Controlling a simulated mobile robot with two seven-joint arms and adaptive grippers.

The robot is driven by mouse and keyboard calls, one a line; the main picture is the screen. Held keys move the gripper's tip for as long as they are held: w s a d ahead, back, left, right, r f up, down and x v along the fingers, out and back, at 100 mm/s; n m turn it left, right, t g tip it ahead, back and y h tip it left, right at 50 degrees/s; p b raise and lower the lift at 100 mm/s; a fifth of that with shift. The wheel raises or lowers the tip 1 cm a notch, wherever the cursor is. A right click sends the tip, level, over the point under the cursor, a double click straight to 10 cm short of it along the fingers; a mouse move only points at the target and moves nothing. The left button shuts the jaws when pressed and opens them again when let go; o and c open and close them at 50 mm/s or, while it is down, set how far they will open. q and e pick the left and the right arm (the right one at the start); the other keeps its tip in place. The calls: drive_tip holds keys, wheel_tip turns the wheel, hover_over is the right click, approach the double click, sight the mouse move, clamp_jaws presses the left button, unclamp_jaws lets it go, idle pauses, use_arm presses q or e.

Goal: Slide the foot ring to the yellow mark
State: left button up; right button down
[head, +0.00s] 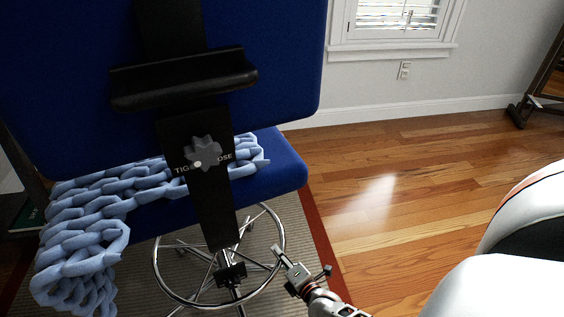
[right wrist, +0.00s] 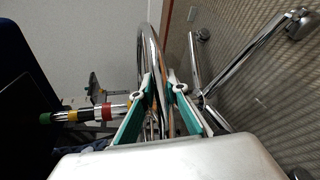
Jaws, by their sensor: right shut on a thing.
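The chrome foot ring (head: 155,270) circles the base of a blue desk chair (head: 285,172) in the head view. My right gripper (head: 277,252) is at the ring's right side. In the right wrist view my right gripper (right wrist: 162,92) is shut on the foot ring (right wrist: 141,45), whose rim rises between the green-edged fingers. The chair's column lies sideways there, with green, yellow and red bands; the yellow mark (right wrist: 72,115) lies between the green and red. The ring's hub shows nearer the red end. In the head view the marks are hidden behind the chair. My left gripper is out of view.
A chunky blue knitted throw (head: 85,240) hangs over the seat. Chrome chair legs (right wrist: 255,55) spread below the ring over a striped rug (right wrist: 235,90).

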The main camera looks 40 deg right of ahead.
drive_tip(key=c, duration=2)
unclamp_jaws()
drive_tip(key=shift+o, duration=0.2)
drive_tip(key=v, duration=1.2)
drive_tip(key=shift+r, duration=0.15)
